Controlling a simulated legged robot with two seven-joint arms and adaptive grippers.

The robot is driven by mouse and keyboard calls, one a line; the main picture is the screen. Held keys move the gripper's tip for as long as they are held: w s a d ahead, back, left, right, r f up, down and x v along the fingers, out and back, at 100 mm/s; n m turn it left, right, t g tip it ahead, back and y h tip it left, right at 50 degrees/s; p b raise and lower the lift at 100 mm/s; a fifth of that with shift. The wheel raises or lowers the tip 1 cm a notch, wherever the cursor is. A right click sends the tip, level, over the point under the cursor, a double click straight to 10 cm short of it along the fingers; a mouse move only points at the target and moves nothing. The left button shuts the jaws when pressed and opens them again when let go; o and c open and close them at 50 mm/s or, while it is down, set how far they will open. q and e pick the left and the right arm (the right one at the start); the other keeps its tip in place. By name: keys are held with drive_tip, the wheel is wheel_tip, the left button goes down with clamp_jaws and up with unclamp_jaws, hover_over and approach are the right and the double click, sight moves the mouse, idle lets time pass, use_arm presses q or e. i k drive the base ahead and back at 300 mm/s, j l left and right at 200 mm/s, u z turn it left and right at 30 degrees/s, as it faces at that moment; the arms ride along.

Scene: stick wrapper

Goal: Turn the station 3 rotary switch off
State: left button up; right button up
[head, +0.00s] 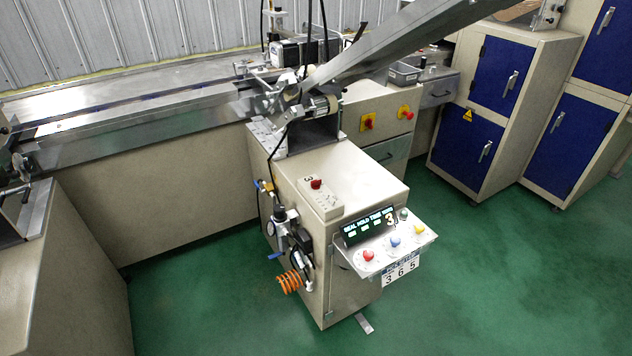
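Neither of my grippers is in view.
Orange coiled hose (290,281) and a blue-handled valve (279,255) stick out on the left side. A metal chute (395,45) slopes overhead. Blue-doored cabinets (467,145) stand at right. Green floor (480,275) is clear in front.

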sight(315, 184)
drive_tip(key=i+j+z, duration=0.25)
drive_tip(key=i, duration=0.2)
drive_tip(key=i+j+z, duration=0.25)
drive_tip(key=i, duration=0.2)
drive_tip(key=i+j+z, duration=0.25)
drive_tip(key=i, duration=0.2)
